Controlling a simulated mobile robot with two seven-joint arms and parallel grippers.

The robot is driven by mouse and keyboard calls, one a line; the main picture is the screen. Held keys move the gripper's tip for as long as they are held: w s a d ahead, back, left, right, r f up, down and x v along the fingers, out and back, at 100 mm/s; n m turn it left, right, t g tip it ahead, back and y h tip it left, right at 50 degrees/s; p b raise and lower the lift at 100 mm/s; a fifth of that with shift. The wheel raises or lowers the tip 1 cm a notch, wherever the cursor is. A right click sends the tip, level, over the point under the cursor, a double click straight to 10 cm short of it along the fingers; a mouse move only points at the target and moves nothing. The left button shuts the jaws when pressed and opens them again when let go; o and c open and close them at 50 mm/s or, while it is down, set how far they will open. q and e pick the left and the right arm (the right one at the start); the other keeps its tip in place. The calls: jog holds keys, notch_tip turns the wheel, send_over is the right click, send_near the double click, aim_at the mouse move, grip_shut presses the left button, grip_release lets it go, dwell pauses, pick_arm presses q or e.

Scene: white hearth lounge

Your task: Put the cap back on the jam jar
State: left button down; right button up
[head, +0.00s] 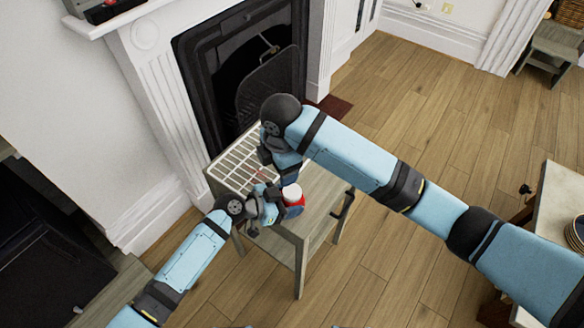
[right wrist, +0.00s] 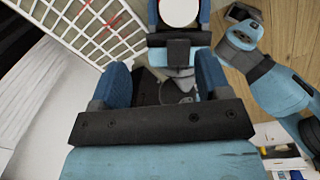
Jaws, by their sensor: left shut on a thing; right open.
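The jam jar (head: 294,208) is red with a round white top (head: 291,192) that looks like its cap. My left gripper (head: 276,204) is shut on the jar and holds it upright at the near right edge of the small table (head: 284,231). In the right wrist view, the white top (right wrist: 179,11) shows at the upper edge, red just visible at its rim. I cannot tell how firmly it sits. My right gripper (right wrist: 163,65) is open, its blue fingers apart with nothing between them. In the head view, its wrist hides part of it behind the jar, above the table.
A white wire rack (head: 238,165) lies on the table, close to the right gripper. The black fireplace (head: 215,75) stands just behind. A pale table (head: 560,210) with plates is at the right edge. The wooden floor (head: 440,130) between is clear.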

aim_at(292, 191)
jog(key=shift+s+d+f+n+g+h, duration=0.15)
jog(key=shift+s+d+g, duration=0.05)
jog(key=shift+d, duration=0.5)
jog(key=shift+s+d+f+n+g+h, duration=0.1)
jog(key=shift+s+d+n+g+h, duration=0.1)
jog(key=shift+d, duration=0.45)
jog(key=shift+f, duration=4.05)
jog(key=c, duration=0.9)
jog(key=m, duration=0.3)
jog(key=shift+m, duration=0.35)
jog(key=shift+c, duration=0.2)
jog(key=o, duration=1)
jog(key=shift+r, duration=0.15)
